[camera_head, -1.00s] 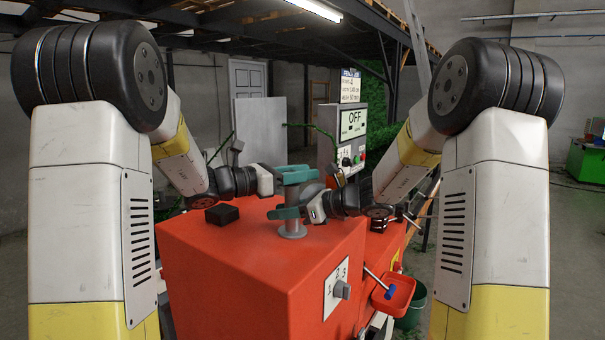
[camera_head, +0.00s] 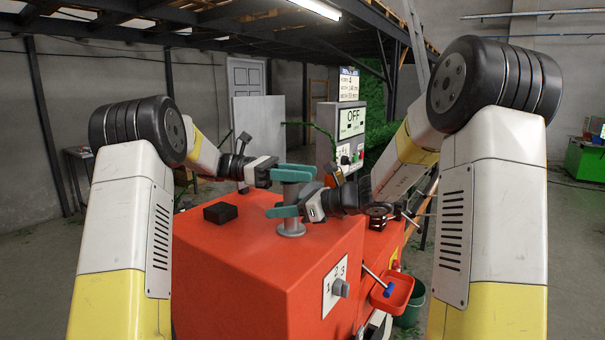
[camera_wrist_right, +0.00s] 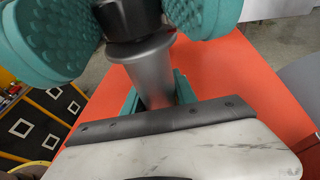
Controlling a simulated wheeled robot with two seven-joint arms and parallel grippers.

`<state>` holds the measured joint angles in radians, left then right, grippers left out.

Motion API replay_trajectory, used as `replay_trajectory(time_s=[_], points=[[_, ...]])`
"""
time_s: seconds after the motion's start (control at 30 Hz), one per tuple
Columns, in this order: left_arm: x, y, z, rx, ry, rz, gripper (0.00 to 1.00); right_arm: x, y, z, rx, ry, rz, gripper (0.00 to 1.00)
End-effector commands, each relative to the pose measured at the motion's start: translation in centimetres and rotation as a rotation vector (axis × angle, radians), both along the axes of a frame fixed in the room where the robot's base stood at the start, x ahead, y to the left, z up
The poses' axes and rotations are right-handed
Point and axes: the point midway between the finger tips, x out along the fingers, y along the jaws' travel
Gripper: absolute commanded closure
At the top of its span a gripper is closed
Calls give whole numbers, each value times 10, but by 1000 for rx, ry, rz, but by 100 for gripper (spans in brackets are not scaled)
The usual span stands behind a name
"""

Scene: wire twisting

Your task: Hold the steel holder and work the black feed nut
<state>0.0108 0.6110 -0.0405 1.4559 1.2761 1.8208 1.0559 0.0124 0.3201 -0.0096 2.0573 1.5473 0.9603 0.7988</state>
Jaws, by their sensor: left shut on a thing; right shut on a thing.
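The steel holder (camera_head: 291,228) stands upright on top of the red machine. In the right wrist view the holder (camera_wrist_right: 150,72) tapers down from the black feed nut (camera_wrist_right: 128,16). My left gripper (camera_head: 300,172) is shut around the nut at the top, its teal textured fingers on both sides. These fingers hide the nut in the head view. My right gripper (camera_head: 288,211) is shut on the steel holder lower down, with teal fingers partly hidden behind its palm edge in the wrist view. Wire is not distinguishable.
The red machine (camera_head: 262,268) has a black block (camera_head: 220,212) on its top and a selector knob (camera_head: 340,288) in front. A control box (camera_head: 351,122) reading OFF stands behind. A red tray (camera_head: 392,293) and green bucket (camera_head: 411,308) are at right.

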Motion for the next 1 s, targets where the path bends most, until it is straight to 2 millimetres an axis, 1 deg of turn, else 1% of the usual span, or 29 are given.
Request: replay_trajectory(time_s=[0.2,0.5,0.7,1.0], points=[[-4,2,0,-4,-2,-187,100,-1,1,0,-1,0,3,100],[-9,2,-2,-2,6,-343,100,-1,1,0,-1,0,3,100],[-11,2,-3,-1,8,-410,100,-1,2,0,-1,1,4,100],[-11,5,-1,1,1,-444,100,-1,2,0,0,0,4,100]])
